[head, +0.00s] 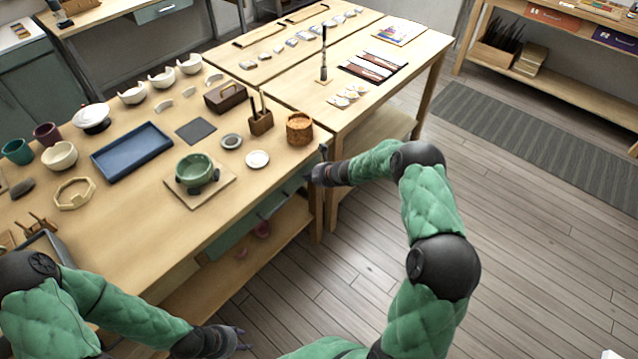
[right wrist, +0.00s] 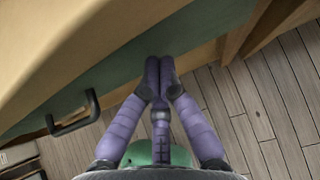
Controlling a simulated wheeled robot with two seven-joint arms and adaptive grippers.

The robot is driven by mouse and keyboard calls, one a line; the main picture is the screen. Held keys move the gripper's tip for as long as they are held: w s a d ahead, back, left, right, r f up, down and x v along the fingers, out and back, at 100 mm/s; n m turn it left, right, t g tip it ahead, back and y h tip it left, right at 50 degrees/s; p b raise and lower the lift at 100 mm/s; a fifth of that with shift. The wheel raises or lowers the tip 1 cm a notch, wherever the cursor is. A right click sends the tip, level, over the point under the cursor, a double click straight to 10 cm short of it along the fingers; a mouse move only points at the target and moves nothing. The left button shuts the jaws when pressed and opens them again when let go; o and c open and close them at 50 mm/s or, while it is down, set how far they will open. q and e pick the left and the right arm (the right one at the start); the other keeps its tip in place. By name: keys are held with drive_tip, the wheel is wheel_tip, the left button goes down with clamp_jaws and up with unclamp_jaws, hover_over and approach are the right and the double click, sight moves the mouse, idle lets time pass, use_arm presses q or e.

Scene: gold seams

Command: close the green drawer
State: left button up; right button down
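The green drawer (head: 232,236) is under the front edge of the workbench, its front partly hidden by the bench top. In the right wrist view its green front (right wrist: 120,78) runs below the wooden top, with a black bar handle (right wrist: 74,115) to the left of my gripper. I cannot tell how far out it stands. My right gripper (head: 316,174) is at the drawer's right end; in the wrist view its purple fingertips (right wrist: 160,68) are together, empty, at the green front. My left gripper (head: 243,338) hangs low, away from the drawer; its fingers are too small to judge.
A lower shelf (head: 205,285) lies under the drawer. The wooden floor (head: 520,240) at right is clear.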

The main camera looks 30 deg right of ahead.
use_arm(q)
drive_tip(key=shift+r, duration=0.15)
use_arm(e)
drive_tip(key=shift+w+a, duration=0.2)
drive_tip(key=shift+w, duration=0.3)
drive_tip(key=shift+w+a, duration=0.2)
drive_tip(key=shift+w, duration=0.25)
drive_tip(key=shift+r, duration=0.1)
